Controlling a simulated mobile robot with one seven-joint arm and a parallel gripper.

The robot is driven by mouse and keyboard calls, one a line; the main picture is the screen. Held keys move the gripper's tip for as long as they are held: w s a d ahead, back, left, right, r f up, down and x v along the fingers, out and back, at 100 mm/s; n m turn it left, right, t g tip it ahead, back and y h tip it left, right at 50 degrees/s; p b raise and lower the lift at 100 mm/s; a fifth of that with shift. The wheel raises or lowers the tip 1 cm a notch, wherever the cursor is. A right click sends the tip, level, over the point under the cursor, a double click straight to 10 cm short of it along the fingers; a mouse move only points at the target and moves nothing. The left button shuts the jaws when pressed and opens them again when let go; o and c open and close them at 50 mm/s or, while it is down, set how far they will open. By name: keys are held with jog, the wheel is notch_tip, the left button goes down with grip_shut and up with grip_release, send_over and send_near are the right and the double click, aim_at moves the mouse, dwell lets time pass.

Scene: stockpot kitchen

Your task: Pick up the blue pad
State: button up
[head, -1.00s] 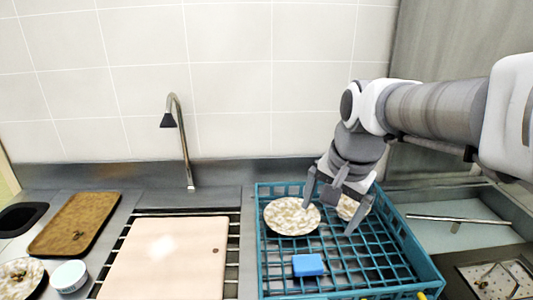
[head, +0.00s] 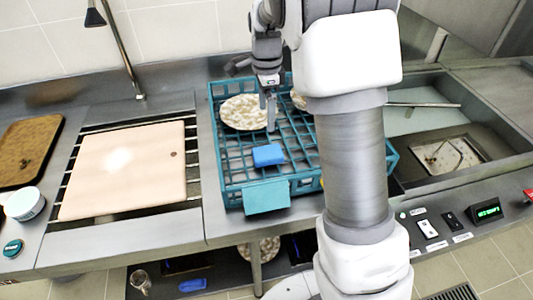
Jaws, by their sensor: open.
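The blue pad (head: 268,155) is a small bright blue block lying in the teal crate (head: 233,193), towards its front left part. My gripper (head: 268,110) is open and empty, pointing down into the crate. Its fingers are behind the pad in the head view, close to a speckled plate (head: 243,112) in the crate. How high the fingertips are above the crate floor is hard to tell. My arm hides the right part of the crate and most of a second speckled plate (head: 298,99).
A pink cutting board (head: 125,170) lies on the slatted rack at left, under a tap (head: 125,55). A brown tray (head: 27,150) and a white tub (head: 25,203) stand farther left. A sink basin (head: 445,120) is at right. A lower shelf holds a blue item (head: 192,286).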

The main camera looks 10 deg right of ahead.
send_over(267, 151)
jog(key=f, duration=0.9)
jog(key=shift+s+a+f, duration=0.1)
jog(key=shift+s+f, duration=0.05)
jog(key=shift+s, duration=0.25)
jog(key=shift+w+f, duration=0.15)
jog(key=shift+f, duration=1.2)
jog(key=shift+w+f, duration=0.1)
jog(key=shift+f, duration=1.25)
jog(key=c, duration=1.2)
jog(key=shift+c, duration=0.2)
jog(key=shift+r, duration=0.15)
notch_tip(267, 151, up, 4)
jog(key=shift+s+r, duration=0.1)
jog(key=shift+r, duration=0.05)
jog(key=s+d+r, duration=0.1)
jog(key=s+r, duration=0.5)
jog(key=s, duration=0.5)
jog(key=shift+s+d+r, duration=0.15)
jog(key=shift+s+r, duration=0.05)
